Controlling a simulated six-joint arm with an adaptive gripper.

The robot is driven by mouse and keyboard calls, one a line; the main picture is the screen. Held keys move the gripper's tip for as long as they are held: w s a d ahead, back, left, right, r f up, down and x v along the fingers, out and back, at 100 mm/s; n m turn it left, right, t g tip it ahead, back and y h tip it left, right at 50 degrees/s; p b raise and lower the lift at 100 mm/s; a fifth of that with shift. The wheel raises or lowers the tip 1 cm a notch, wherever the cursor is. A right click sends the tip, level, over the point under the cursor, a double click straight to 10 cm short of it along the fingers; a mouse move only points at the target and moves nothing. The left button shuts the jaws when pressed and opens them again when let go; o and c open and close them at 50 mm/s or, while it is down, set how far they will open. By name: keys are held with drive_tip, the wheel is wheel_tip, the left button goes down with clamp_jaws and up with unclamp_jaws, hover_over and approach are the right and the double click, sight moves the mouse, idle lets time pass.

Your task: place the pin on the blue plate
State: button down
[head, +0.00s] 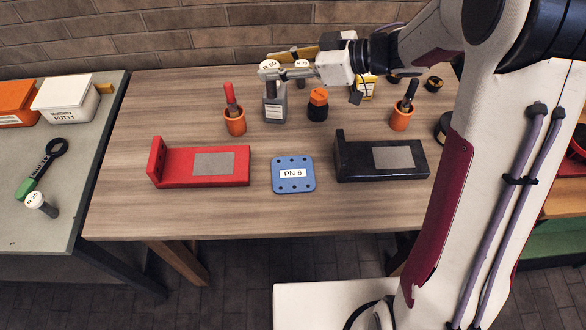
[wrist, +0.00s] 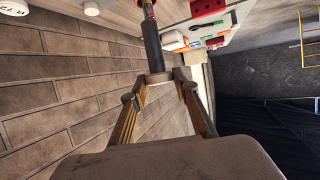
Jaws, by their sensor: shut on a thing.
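The blue plate (head: 293,164), with holes and a label reading PN 6, lies flat near the front middle of the table. My gripper (head: 280,75) is at the back of the table, behind the plate and slightly to its left. It is shut on a pin (head: 269,66) with a white labelled head and a dark shank pointing down. In the wrist view the pin (wrist: 153,45) sits between the fingertips (wrist: 160,92). A grey labelled block (head: 275,108) stands below the pin; I cannot tell whether they touch.
A red bracket (head: 200,176) and a black bracket (head: 382,172) flank the plate. Orange cups (head: 235,124) (head: 401,119) and an orange-topped dark container (head: 318,105) stand farther back. Another white-headed pin (head: 302,66) stands near my gripper. The brick wall is close behind.

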drive_tip(key=s+d+f+n+g, duration=0.15)
drive_tip(key=s+d, duration=0.35)
drive_tip(key=s, duration=0.6)
drive_tip(key=shift+n+g+y, duration=0.25)
drive_tip(key=shift+g+y, duration=0.1)
drive_tip(key=shift+y, duration=0.05)
drive_tip(key=shift+w+a+f, duration=0.1)
drive_tip(key=shift+a+f, duration=0.05)
drive_tip(key=shift+f, duration=1.05)
drive_tip(key=shift+w+a+f, duration=0.1)
drive_tip(key=shift+f, duration=1.1)
drive_tip(key=shift+f, duration=2.9)
drive_tip(key=shift+f, duration=0.15)
drive_tip(key=shift+f, duration=1.95)
drive_tip(key=shift+f, duration=0.15)
drive_tip(key=c, duration=1.6)
unclamp_jaws()
drive_tip(key=shift+o, duration=0.2)
